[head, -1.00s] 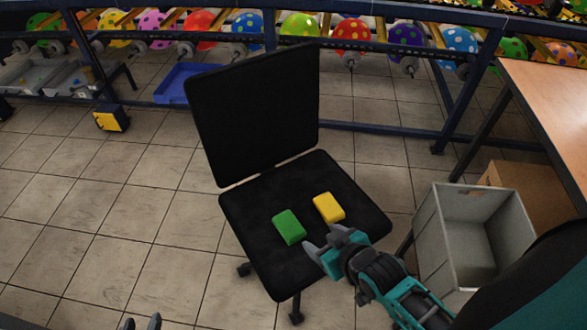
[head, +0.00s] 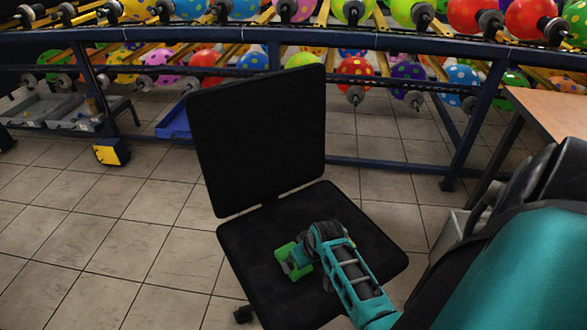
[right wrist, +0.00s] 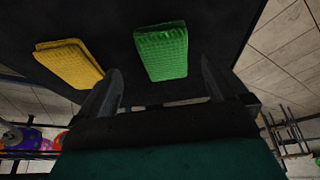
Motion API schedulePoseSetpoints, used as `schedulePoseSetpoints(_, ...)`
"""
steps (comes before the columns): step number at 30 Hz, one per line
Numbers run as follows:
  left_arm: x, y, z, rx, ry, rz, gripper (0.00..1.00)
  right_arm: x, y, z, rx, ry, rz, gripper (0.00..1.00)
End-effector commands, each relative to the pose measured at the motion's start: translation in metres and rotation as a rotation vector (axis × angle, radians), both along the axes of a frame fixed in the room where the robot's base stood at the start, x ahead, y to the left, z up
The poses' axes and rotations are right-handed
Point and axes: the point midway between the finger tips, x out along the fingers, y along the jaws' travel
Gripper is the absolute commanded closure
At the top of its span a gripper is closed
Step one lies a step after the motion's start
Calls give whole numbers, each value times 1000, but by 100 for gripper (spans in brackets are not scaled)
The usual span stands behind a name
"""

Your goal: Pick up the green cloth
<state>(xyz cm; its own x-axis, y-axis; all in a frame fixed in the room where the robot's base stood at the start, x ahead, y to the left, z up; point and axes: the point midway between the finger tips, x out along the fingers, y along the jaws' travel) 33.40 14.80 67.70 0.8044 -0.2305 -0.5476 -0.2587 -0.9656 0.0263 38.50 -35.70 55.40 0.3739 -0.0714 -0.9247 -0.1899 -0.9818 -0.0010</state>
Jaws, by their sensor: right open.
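The green cloth (head: 283,251), a folded rectangular pad, lies on the black seat of the office chair. My right gripper (head: 295,262) is over it and hides part of it in the head view. In the right wrist view the green cloth (right wrist: 162,52) lies just ahead of the open fingers (right wrist: 160,80), within the gap between them. The gripper is open and empty, and I cannot tell whether a finger touches the cloth. My left gripper is not in view.
A yellow cloth (right wrist: 70,62) lies beside the green one, hidden by my arm in the head view. The chair backrest (head: 258,140) stands behind the seat. Balloon racks with a blue rail (head: 250,48) run along the back. A table (head: 552,110) is at the right.

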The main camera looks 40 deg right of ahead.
Motion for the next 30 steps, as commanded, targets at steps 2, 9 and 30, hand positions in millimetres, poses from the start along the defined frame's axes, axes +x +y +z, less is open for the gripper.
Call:
schedulePoseSetpoints(2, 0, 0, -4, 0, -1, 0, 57, 3, -1, -7, -1, -2, 0, 0)
schedulePoseSetpoints(9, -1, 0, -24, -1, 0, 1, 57, 17, 1, -33, 1, -3, -1, 0)
schedulePoseSetpoints(30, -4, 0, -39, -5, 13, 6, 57, 27, -1, -53, -2, -2, -1, 21)
